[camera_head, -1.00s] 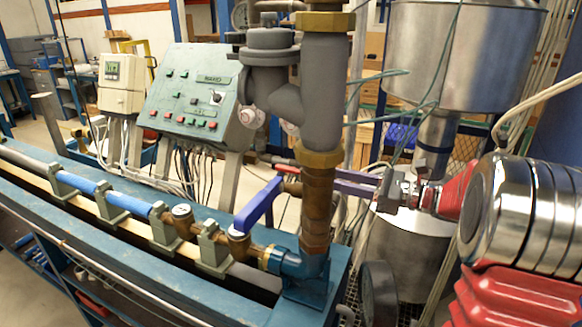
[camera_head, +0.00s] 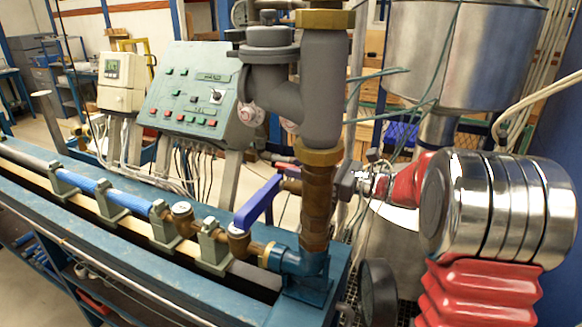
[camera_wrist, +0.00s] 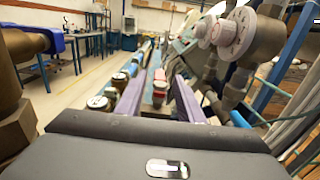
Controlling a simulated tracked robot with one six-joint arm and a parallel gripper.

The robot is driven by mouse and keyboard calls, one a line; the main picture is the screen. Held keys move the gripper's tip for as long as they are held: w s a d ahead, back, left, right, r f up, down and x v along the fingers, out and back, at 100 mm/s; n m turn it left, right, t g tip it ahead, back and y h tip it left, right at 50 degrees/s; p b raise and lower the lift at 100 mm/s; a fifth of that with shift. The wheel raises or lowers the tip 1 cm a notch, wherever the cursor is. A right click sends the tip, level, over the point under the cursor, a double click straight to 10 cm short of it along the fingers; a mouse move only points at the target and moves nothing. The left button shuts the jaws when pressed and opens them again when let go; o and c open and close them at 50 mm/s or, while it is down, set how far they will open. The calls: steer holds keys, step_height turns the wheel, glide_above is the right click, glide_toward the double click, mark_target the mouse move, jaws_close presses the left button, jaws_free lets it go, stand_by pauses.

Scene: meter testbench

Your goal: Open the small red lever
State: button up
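The small red lever (camera_head: 284,161) shows in the head view as a short red strip just left of the brown vertical pipe, partly hidden by it. In the wrist view a small red part (camera_wrist: 159,75), which looks like this lever, lies ahead between my fingertips, above a brass fitting. My gripper (camera_wrist: 160,82) is open, its two purple fingers apart with a clear gap and nothing gripped. In the head view its grey body is just right of the brown pipe, and its fingers are mostly hidden behind that pipe. Whether a finger touches the lever cannot be told.
A larger blue lever (camera_head: 259,205) stands on the bench pipe, left of the brown vertical pipe (camera_head: 318,205). The thick grey pipe and meter (camera_head: 321,95) rise above it. A green control panel (camera_head: 195,95) stands behind. In the wrist view, round gauges (camera_wrist: 232,32) are close at upper right.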

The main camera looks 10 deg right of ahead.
mark_target(291, 166)
steer(key=shift+x, duration=1.7)
steer(key=shift+c, duration=0.4)
jaws_close()
steer(key=shift+d, duration=0.15)
